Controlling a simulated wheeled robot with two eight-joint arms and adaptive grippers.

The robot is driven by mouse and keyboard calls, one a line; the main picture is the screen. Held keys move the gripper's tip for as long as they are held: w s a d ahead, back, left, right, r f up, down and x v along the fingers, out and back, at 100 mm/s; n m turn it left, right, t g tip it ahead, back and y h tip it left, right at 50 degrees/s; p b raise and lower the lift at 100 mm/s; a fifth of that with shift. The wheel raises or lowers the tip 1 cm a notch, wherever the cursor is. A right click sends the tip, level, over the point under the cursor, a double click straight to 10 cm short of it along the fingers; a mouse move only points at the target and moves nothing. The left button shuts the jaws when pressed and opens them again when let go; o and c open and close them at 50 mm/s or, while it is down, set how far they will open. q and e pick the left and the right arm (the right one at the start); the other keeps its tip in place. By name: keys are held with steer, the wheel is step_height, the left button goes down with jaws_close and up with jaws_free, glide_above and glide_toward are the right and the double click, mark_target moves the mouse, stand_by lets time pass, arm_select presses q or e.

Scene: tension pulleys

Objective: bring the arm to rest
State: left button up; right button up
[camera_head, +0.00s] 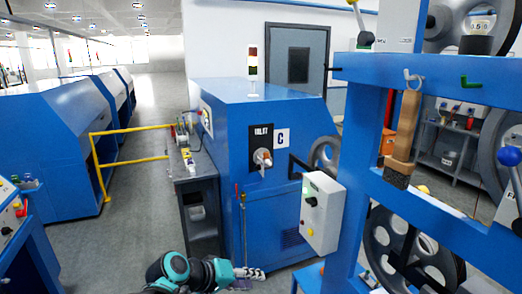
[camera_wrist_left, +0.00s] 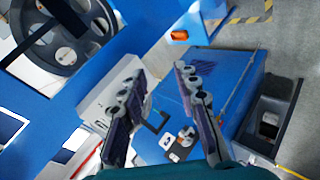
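My left arm, teal and black, comes in at the bottom of the head view. Its left gripper (camera_head: 250,274) points right, low in front of the blue machine cabinet (camera_head: 265,225). In the left wrist view the two fingers of the left gripper (camera_wrist_left: 160,70) stand apart with nothing between them. Behind them are the blue cabinet (camera_wrist_left: 228,82) and the control box (camera_wrist_left: 108,98), both apart from the fingers as far as I can tell. My right gripper shows in neither view.
A blue frame (camera_head: 435,80) with pulley wheels (camera_head: 385,238) stands at the right. A light control box (camera_head: 322,212) is in front of the cabinet. A grey bench (camera_head: 194,172) and yellow rail (camera_head: 97,165) are at the left. The aisle floor (camera_head: 140,205) is clear.

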arm_select(q)
steer(key=s+a+f+m+t+y+b, duration=0.1)
steer(key=s+a+f+m+y+b, duration=0.1)
steer(key=s+a+f+y, duration=0.6)
steer(key=s+a+f+b, duration=0.1)
steer(key=s+a+f, duration=0.3)
steer(key=s+a, duration=0.3)
steer(key=shift+s+f, duration=0.15)
steer(key=shift+s, duration=1)
